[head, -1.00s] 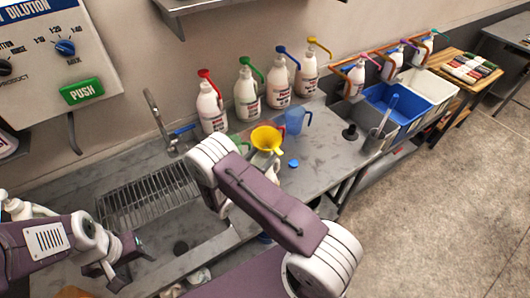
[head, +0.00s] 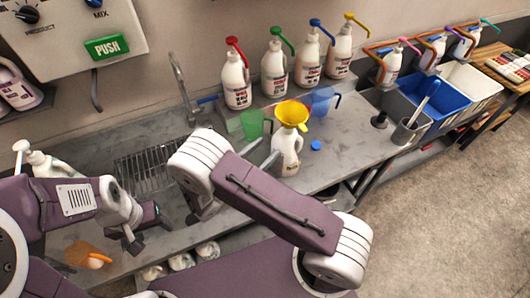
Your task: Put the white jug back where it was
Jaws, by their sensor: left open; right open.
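A white jug (head: 287,160) with a dark label stands upright on the grey counter, with a yellow funnel (head: 291,113) in its mouth. My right gripper (head: 266,154) is beside the jug's left side, partly hidden behind my own arm. It is open, and I cannot tell whether a finger touches the jug. My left gripper (head: 147,228) is open and empty, over the counter's front part at left, well away from the jug. A blue cap (head: 316,146) lies on the counter right of the jug.
Green (head: 252,124) and blue (head: 323,100) measuring jugs stand behind the white jug. Several pump bottles (head: 275,72) line the wall. A drain rack (head: 150,165) is at left, an orange cup (head: 87,254) at front left. Counter (head: 350,150) right of the cap is clear.

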